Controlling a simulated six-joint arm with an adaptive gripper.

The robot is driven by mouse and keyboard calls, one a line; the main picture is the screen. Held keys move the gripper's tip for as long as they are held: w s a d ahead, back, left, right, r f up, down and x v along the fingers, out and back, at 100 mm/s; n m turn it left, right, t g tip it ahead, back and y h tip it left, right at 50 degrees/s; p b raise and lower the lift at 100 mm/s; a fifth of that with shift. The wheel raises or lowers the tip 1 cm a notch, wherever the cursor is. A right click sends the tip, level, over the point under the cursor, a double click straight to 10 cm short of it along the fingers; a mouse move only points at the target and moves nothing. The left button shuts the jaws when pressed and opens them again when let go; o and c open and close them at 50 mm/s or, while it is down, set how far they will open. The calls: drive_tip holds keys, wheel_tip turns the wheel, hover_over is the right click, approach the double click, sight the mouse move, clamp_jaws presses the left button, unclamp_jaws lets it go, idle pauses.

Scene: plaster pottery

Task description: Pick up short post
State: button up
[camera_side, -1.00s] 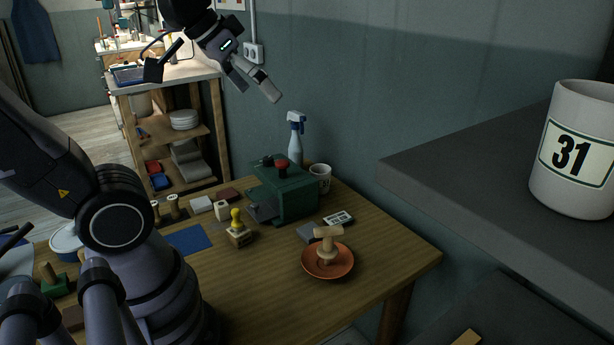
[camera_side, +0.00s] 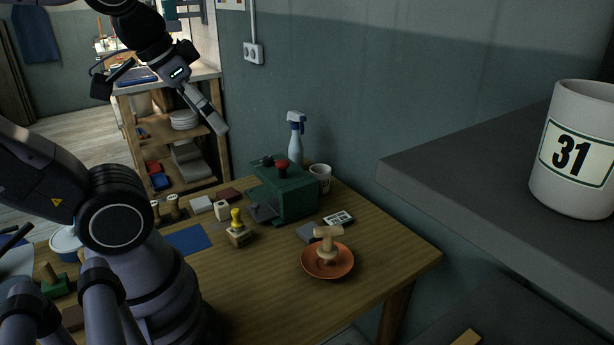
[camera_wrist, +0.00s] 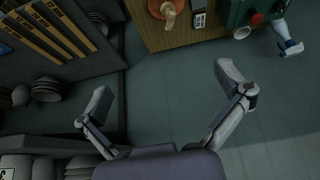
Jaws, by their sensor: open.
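My gripper (camera_side: 215,118) hangs in the air at the upper left of the side view, clear of the table and touching nothing. In the wrist view my gripper (camera_wrist: 163,85) is open, its two fingers wide apart with only floor between them. A pale wooden T-shaped piece (camera_side: 327,240) stands on an orange saucer (camera_side: 313,272) near the table's right end.
A green machine (camera_side: 292,196), a mug (camera_side: 321,178) and a spray bottle (camera_side: 295,142) stand at the table's back. A yellow-knobbed stamp (camera_side: 238,234) and small blocks lie left of them. A grey shelf (camera_side: 480,185) with a mug marked 31 (camera_side: 575,150) juts in at right.

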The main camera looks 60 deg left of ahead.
drive_tip(key=c, duration=0.6)
drive_tip(key=shift+o, duration=0.2)
